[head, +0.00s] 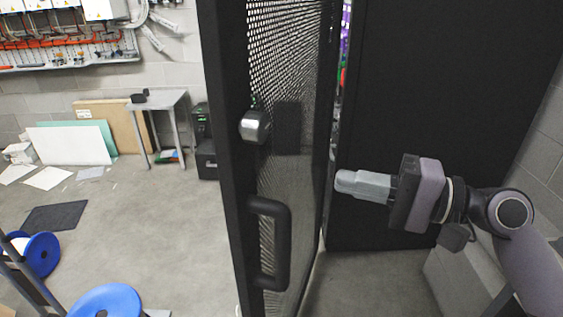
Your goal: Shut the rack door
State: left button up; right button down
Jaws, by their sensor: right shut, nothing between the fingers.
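The rack door (228,140) stands open, seen nearly edge-on in the middle of the head view. It has a dark frame, a perforated mesh panel, a silver round knob (255,126) and a black handle (283,245) on its left-hand side. The black rack (440,80) is behind it to the right; a narrow strip of coloured parts inside shows past the door's far edge. My right gripper (340,181) is shut and empty, to the right of the door, pointing left towards the mesh. Whether it touches the door I cannot tell. My left gripper is not in view.
A small grey table (160,103) and leaning boards (75,140) stand at the back left. Blue spools (105,301) lie at the lower left. The floor (150,220) left of the door is mostly clear. A block wall (546,125) bounds the right side.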

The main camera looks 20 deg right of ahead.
jog(key=p, duration=0.3)
send_near(263, 165)
jog(key=x, duration=0.5)
jog(key=shift+a+r, duration=0.15)
jog(key=shift+x, duration=0.8)
jog(key=shift+w+a, duration=0.1)
jog(key=shift+w, duration=0.05)
